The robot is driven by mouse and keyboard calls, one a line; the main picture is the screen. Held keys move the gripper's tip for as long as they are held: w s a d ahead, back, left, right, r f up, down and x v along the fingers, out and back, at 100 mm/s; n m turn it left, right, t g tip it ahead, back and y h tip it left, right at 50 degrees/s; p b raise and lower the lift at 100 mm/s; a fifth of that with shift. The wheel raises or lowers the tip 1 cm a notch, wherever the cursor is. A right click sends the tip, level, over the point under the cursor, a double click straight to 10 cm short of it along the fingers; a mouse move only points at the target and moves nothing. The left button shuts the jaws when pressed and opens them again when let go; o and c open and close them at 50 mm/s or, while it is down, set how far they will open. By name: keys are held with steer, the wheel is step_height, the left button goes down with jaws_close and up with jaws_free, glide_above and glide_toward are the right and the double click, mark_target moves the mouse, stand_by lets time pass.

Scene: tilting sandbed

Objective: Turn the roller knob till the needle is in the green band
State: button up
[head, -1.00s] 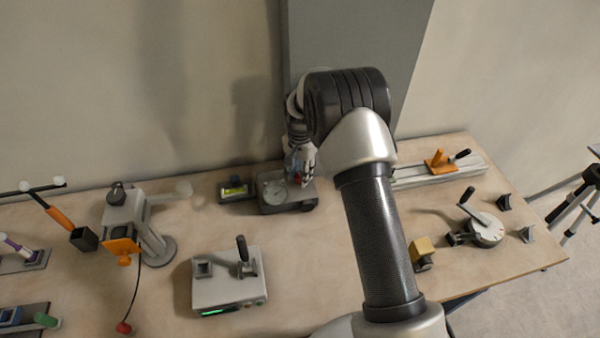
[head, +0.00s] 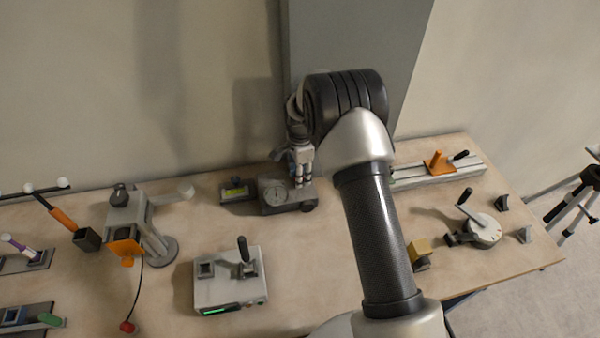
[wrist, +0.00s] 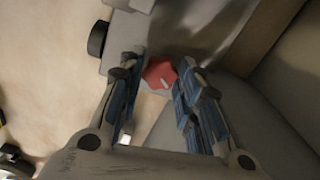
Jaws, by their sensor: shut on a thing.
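A grey device (head: 284,206) with a round dial (head: 272,192) stands at the back of the table; the dial's needle and any green band are too small to make out. My gripper (head: 303,180) is over the device's right part, pointing down. In the wrist view my gripper (wrist: 158,90) has its blue-padded fingers on either side of a red knob (wrist: 160,74) with a pale mark, shut on it. The fingers hide the knob in the head view.
A black round part (wrist: 97,38) sticks out from the device's side. A small box with a yellow-green level window (head: 235,191) stands just left of it. The grey column (head: 345,40) is close behind. A grey box with a black lever (head: 230,280) stands in front, with bare table between.

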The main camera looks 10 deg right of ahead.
steer(key=m, duration=0.4)
steer(key=shift+m, duration=0.3)
steer(key=shift+m+p, duration=0.4)
steer(key=shift+m, duration=1.5)
steer(key=o, duration=1)
steer(key=shift+o, duration=0.2)
step_height(320, 180, up, 12)
